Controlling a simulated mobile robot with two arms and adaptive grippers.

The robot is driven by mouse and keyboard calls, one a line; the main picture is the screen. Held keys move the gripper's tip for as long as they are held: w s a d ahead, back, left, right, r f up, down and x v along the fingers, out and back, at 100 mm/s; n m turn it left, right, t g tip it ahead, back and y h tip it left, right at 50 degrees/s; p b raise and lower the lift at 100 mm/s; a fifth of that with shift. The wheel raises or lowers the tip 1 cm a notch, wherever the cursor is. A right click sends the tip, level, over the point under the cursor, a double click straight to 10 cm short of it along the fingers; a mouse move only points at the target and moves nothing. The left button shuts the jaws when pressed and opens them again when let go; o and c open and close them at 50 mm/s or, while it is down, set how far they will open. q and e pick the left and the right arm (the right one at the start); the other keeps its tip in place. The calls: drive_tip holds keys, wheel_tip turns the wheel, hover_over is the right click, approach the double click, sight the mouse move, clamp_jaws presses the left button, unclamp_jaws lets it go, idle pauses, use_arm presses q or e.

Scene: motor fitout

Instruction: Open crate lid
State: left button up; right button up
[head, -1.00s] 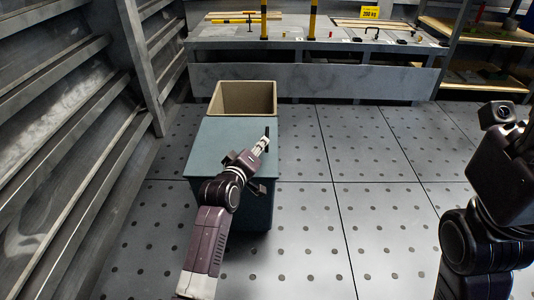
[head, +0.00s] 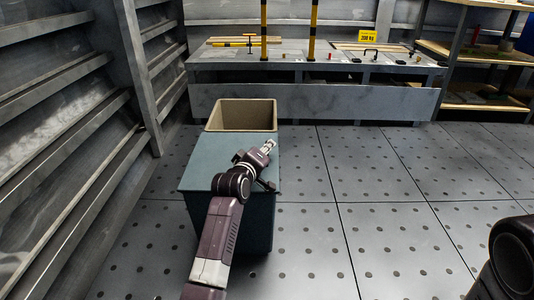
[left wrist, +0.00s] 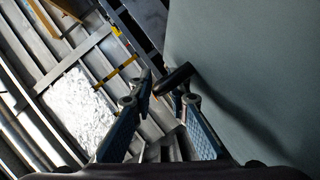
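The crate's blue-grey lid (head: 210,165) lies flat over its near part, its front edge sticking out past the body. The far part stands open, with a beige inside (head: 245,113). My left gripper (head: 269,145) is at the lid's right side. In the left wrist view its two fingers (left wrist: 163,88) stand apart, with a dark round handle (left wrist: 179,75) at the fingertips. I cannot tell whether they touch it. The lid also fills the right of that view (left wrist: 255,60). My right gripper is out of view.
A long grey workbench (head: 310,100) with yellow-black posts stands behind the crate. A shelf (head: 475,60) is at the back right. A ribbed metal wall (head: 60,110) runs along the left. The floor right of the crate is clear.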

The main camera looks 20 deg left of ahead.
use_arm(q)
clamp_jaws()
drive_tip(key=shift+r, duration=0.1)
idle(0.3)
